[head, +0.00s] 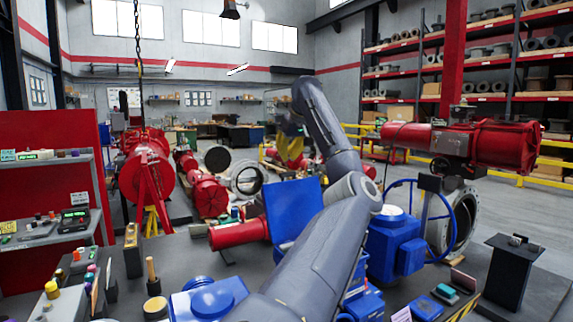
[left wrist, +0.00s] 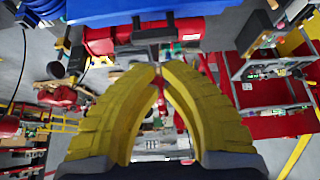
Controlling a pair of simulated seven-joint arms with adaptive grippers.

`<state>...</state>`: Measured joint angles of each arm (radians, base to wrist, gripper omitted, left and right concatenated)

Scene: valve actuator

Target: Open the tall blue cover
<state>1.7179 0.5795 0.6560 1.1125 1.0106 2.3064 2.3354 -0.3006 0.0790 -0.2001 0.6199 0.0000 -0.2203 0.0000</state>
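The tall blue cover (head: 291,208) is a flat blue panel standing up behind my arm in the middle of the head view; my arm hides part of its right side and base. My left gripper (head: 291,148), with yellow fingers, is above the cover and apart from it in the picture. In the left wrist view, the left gripper's fingers (left wrist: 159,70) curve together and their tips almost meet, with nothing seen between them. A blue surface (left wrist: 130,10) crosses the top of that view; I cannot tell whether it is the cover. My right gripper is not in view.
A blue gearbox (head: 396,246) with a blue handwheel (head: 388,183) stands right of my arm. A red cylinder (head: 238,234) lies left of the cover. A blue housing (head: 208,300), a mallet (head: 152,273) and small items crowd the front left of the dark bench.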

